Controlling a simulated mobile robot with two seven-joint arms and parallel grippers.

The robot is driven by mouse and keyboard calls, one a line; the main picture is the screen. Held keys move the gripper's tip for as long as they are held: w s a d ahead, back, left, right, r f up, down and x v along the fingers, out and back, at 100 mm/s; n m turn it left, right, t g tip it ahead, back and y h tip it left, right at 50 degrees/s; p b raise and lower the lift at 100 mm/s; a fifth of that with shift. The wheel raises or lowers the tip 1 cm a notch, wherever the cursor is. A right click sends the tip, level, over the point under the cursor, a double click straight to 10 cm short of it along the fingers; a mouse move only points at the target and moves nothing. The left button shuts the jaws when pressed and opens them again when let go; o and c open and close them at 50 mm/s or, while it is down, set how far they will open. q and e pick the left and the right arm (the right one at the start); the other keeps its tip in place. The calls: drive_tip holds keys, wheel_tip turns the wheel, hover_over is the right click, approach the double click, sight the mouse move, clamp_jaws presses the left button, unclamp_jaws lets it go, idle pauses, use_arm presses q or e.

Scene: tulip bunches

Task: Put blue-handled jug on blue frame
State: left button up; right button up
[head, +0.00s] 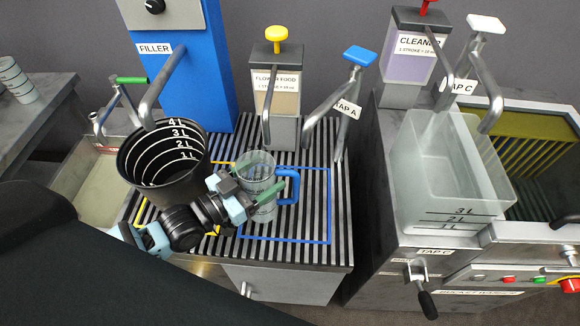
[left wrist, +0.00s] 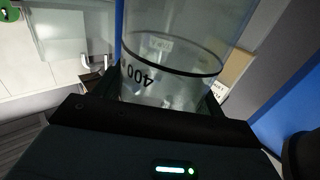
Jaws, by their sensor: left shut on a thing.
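The clear jug with the blue handle (head: 289,188) is upright over the left part of the blue frame (head: 329,207), an outline on the slatted grate. In the head view I cannot tell whether its base touches the slats. My left gripper (head: 268,184) is shut around the jug's body from the left side, its fingers partly covering it. In the left wrist view the jug's clear wall (left wrist: 165,78), with a black ring and a 400 mark, fills the space between the fingers. My right gripper is not in view.
A black bucket (head: 160,165) with litre marks stands left of the gripper, under the filler spout (head: 160,90). The yellow-topped dispenser (head: 276,85) and blue-handled tap A (head: 350,85) stand behind. A large clear container (head: 450,165) is at right. The blue frame's right part is clear.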

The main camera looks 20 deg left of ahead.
use_arm(q)
drive_tip(key=w+d+f, duration=0.3)
drive_tip(key=w+d, duration=0.1)
drive_tip(key=w, duration=0.3)
drive_tip(key=shift+f+b, duration=0.2)
drive_tip(key=shift+b, duration=0.1)
drive_tip(key=shift+f, duration=0.1)
drive_tip(key=shift+f, duration=0.15)
drive_tip(key=o, duration=1.6)
